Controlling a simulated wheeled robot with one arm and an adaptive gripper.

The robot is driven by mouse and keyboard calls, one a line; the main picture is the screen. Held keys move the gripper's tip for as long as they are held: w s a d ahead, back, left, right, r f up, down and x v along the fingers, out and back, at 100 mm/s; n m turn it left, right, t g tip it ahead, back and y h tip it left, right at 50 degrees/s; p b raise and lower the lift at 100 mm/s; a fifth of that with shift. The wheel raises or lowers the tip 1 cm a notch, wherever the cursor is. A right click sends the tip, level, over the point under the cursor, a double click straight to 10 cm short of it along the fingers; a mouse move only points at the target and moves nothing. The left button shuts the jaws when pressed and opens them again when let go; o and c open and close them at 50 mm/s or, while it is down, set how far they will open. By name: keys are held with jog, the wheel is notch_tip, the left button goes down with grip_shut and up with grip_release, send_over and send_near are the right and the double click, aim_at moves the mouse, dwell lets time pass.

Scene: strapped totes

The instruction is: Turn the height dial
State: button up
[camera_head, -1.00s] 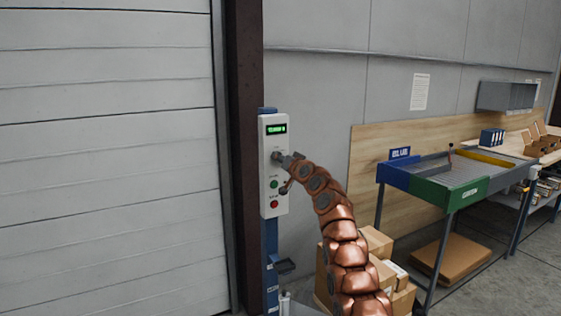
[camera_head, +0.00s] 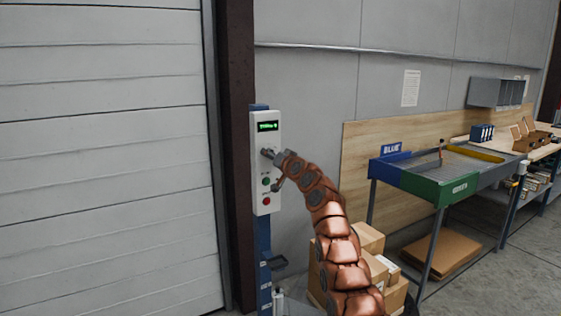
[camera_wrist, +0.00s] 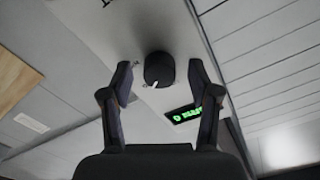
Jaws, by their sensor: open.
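The height dial (camera_wrist: 159,69) is a black round knob with a white pointer mark, on the pale face of a control box (camera_head: 262,190). In the wrist view my gripper (camera_wrist: 158,75) is open, with one finger on each side of the dial and visible gaps between. I cannot tell how far the fingertips stand from the panel. A green lit display (camera_wrist: 186,116) is on the same face, and it also shows at the top of the box in the head view (camera_head: 267,127). In the head view my gripper hides the dial.
The box is on a blue post (camera_head: 264,260) beside a dark door frame. Cardboard boxes (camera_head: 368,238) and a sorting table (camera_head: 440,185) stand to the right.

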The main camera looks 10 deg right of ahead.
jog(key=shift+s, duration=0.1)
jog(key=v, duration=1.1)
jog(key=shift+s+d, duration=0.2)
jog(key=shift+s, duration=0.1)
dwell(0.9)
